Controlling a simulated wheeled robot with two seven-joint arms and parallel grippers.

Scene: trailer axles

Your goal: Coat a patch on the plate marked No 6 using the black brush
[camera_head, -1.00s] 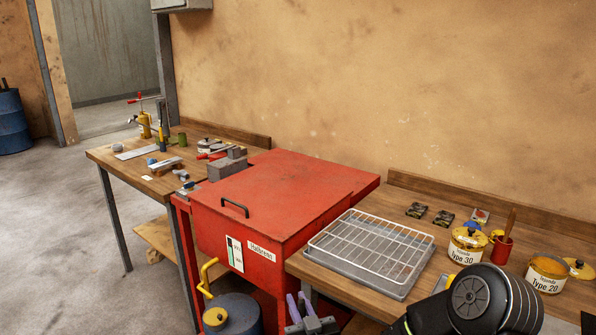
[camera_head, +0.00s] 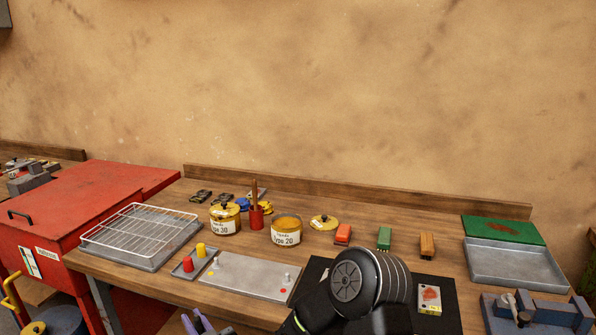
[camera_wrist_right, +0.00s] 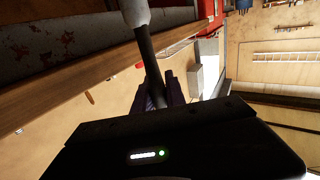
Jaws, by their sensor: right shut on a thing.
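My right gripper (camera_head: 197,322) shows as purple fingers at the bottom edge of the head view, beside the bench front. In the right wrist view its fingers (camera_wrist_right: 163,95) are shut around a dark handle, apparently the black brush (camera_wrist_right: 148,55), whose far end is pale grey. In the head view the brush is not clearly seen. A grey metal plate (camera_head: 245,277) with small knobs lies on the bench. No mark No 6 is readable on it. My left gripper is not in view.
An open Type 20 tin (camera_head: 287,231) and a lidded Type 30 tin (camera_head: 225,220) stand behind the plate, with a red brush cup (camera_head: 256,217) between. A wire rack (camera_head: 143,230) is left. Coloured blocks, a black mat (camera_head: 438,308) and a grey tray (camera_head: 513,266) are right.

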